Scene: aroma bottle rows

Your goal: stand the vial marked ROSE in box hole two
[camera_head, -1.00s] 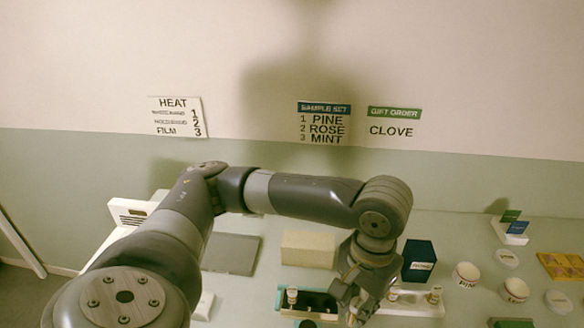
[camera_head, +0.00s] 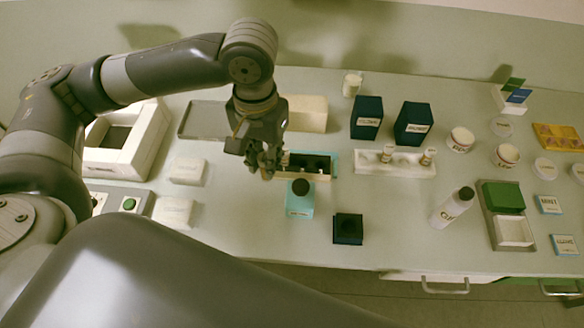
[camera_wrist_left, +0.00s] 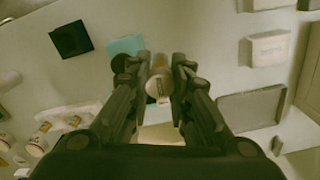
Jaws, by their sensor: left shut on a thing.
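My left gripper (camera_head: 264,168) is above the left end of the dark sample box (camera_head: 318,163), which has a light front edge and teal behind it. In the left wrist view the gripper (camera_wrist_left: 159,80) is shut on a small pale vial (camera_wrist_left: 158,86); its label cannot be read. The fingers hide the box's left end in the head view, so I cannot tell what stands in that hole. My right gripper is not in view.
A tan block (camera_head: 306,113) is behind. A grey tray (camera_head: 203,120) lies to the left.

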